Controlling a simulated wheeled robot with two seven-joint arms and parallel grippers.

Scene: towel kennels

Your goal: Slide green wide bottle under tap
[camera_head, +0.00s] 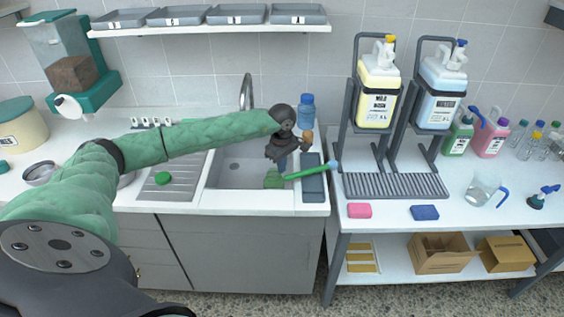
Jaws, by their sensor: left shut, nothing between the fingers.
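The tap (246,92) rises behind the sink (238,168), and my left forearm crosses in front of its lower part. My left gripper (281,160) is shut and empty, pointing down over the right part of the sink. A green object (273,180) lies in the sink just below the gripper. It meets a long green handle (310,172) resting across the sink's right edge; I cannot tell whether it is a bottle or a brush head. A green-labelled jug (458,136) stands far right on the side table. My right gripper is not in view.
A blue bottle (306,112) and an orange-topped item (306,138) stand near the sink's back right. A dark tray (313,183) lies at the right edge. A green disc (163,178) lies on the drainboard (175,188). Jug stands (350,110) rise to the right.

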